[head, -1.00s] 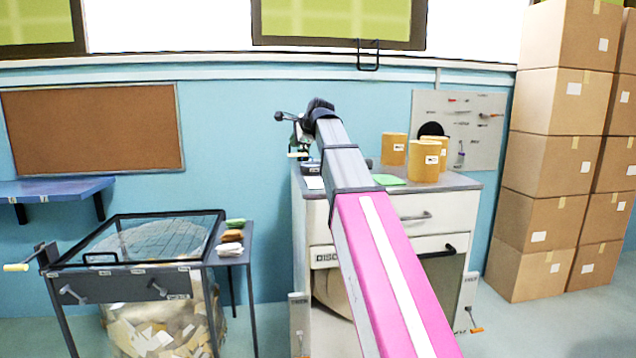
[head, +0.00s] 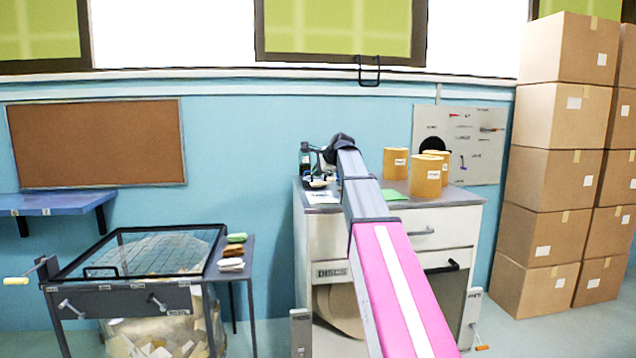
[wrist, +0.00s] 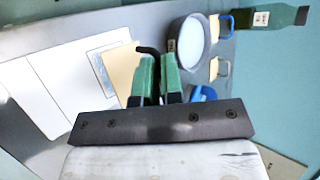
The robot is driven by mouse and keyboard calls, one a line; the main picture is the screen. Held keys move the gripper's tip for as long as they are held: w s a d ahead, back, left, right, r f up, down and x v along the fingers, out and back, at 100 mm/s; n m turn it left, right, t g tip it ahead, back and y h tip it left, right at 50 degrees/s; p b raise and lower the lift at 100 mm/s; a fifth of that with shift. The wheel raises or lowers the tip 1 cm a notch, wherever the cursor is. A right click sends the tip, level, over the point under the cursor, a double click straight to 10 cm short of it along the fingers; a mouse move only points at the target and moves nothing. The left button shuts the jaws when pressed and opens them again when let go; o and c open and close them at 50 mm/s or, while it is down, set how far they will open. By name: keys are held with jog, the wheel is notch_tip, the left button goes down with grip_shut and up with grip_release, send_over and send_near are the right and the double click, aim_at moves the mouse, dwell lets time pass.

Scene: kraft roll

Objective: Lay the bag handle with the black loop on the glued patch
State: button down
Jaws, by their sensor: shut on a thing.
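My gripper (wrist: 158,85), with green fingers, is shut on the bag handle with the black loop (wrist: 147,49). The handle's tan paper piece (wrist: 118,66) shows left of the fingers in the wrist view. It overlaps a grey shiny rectangle, which looks like the glued patch (wrist: 100,62), on a white sheet (wrist: 42,92). I cannot tell whether the tan piece touches the patch. The fingers hide part of the handle. In the head view my wrist is over the left end of the cabinet top, and the white sheet (head: 322,197) shows below it.
A round pot of white stuff (wrist: 190,42) stands right of my fingers. Beyond it lie a handle with a blue loop (wrist: 225,24), another tan piece (wrist: 221,68) and a green bottle (wrist: 265,18). Orange tubs (head: 426,177) stand farther right on the cabinet top (head: 455,194).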

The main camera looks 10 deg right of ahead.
aim_at(318, 183)
jog(key=shift+f, duration=1.95)
jog(key=shift+f, duration=0.1)
jog(key=c, duration=1.3)
grip_release()
jog(key=shift+o, duration=0.2)
jog(key=v, duration=1.2)
